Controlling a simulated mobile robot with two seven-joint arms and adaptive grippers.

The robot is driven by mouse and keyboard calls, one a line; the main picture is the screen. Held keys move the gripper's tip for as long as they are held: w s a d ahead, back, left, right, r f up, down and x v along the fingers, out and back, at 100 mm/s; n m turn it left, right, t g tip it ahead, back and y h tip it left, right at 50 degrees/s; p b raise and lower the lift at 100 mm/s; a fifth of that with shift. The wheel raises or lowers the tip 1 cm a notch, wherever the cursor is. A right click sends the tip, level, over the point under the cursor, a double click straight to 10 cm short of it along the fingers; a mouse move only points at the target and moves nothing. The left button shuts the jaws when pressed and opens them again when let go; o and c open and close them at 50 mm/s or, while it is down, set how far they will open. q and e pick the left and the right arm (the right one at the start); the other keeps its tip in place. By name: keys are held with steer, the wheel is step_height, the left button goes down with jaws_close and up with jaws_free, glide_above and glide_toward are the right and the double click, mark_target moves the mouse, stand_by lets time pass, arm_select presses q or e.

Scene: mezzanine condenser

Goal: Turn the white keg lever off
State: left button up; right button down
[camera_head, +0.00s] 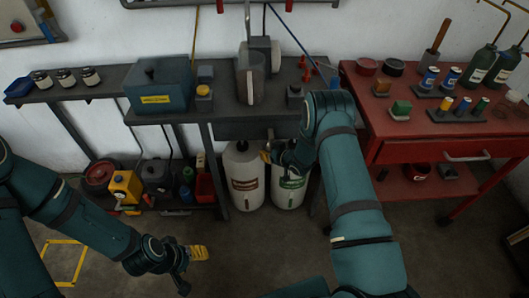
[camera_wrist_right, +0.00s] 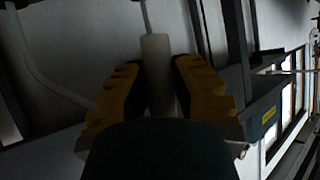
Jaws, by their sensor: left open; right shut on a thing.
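Two white kegs stand on the floor under the grey bench: the left keg (camera_head: 243,182) has a dark red label, the right keg (camera_head: 290,188) a green one. My right gripper (camera_head: 265,155) is in front of and between their tops. In the right wrist view its yellow-padded fingers are shut on a pale cylindrical handle (camera_wrist_right: 157,72), which looks like the white lever. In the head view the lever is hidden behind my gripper, so its angle cannot be told. My left gripper (camera_head: 198,254) is open and empty, low over the floor at lower left, away from the kegs.
The grey bench (camera_head: 115,86) carries a teal box (camera_head: 160,85), jars and a grey column unit (camera_head: 250,78). A red cart (camera_head: 400,145) with bottles stands close on the right. A yellow can (camera_head: 125,187) sits left of the kegs. Floor in front is clear.

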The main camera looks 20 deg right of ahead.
steer(key=shift+s+d+n+g+h, duration=0.1)
steer(key=shift+d+n+g+h, duration=0.2)
steer(key=shift+d+h, duration=0.15)
steer(key=c, duration=0.8)
jaws_free()
steer(key=shift+o, duration=0.2)
steer(key=shift+s+d, duration=0.1)
steer(key=v, duration=1.1)
steer(key=shift+s+r, duration=0.25)
steer(key=shift+s, duration=0.05)
